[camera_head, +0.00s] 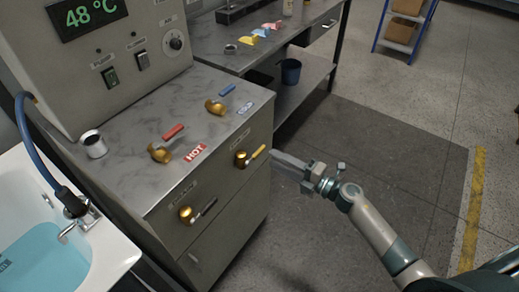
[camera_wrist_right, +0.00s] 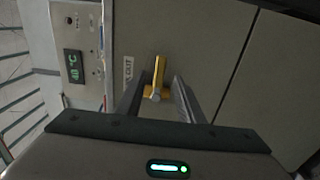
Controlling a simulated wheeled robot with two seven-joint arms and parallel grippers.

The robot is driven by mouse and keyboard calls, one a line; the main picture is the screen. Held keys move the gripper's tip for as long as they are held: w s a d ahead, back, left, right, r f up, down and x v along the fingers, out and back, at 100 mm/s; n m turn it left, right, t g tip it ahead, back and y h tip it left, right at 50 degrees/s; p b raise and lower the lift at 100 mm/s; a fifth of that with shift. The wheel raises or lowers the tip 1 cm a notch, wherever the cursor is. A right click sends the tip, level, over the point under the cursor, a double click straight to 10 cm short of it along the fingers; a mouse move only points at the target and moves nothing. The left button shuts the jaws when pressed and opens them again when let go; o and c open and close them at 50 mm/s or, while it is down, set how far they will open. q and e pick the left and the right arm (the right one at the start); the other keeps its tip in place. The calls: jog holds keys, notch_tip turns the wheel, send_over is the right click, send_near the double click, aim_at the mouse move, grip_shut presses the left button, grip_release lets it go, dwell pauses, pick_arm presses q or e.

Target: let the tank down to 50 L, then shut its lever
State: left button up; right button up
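A brass valve (camera_head: 240,158) with a yellow lever (camera_head: 258,152) sits on the front of the grey cabinet, at its right. A second brass valve with a black lever (camera_head: 207,208) is lower left on the same front. My right gripper (camera_head: 277,158) is just right of the yellow lever. In the right wrist view, the right gripper (camera_wrist_right: 157,92) is open, with the yellow lever (camera_wrist_right: 159,72) between and just beyond its fingertips; I cannot tell whether they touch. A small label partly reading "OUT" (camera_wrist_right: 128,68) is beside it. No litre reading is legible. My left gripper is not in view.
A red HOT lever (camera_head: 173,132) and a blue COLD lever (camera_head: 227,90) stand on the cabinet top (camera_head: 135,140) with a metal cup (camera_head: 94,145). The display (camera_head: 88,14) reads 48 °C. A white tub (camera_head: 110,240) holds bluish water at left. The floor at right is clear.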

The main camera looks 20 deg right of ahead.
aim_at(261, 153)
jog(key=x, duration=0.5)
jog(key=shift+w+a+p, duration=0.2)
jog(key=shift+w+p, duration=0.05)
jog(key=shift+p, duration=0.15)
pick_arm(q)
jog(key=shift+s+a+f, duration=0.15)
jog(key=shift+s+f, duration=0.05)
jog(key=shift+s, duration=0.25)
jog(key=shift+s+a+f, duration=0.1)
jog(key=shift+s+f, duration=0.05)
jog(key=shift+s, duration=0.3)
pick_arm(e)
jog(key=shift+x, duration=0.9)
jog(key=shift+c, duration=0.6)
grip_shut()
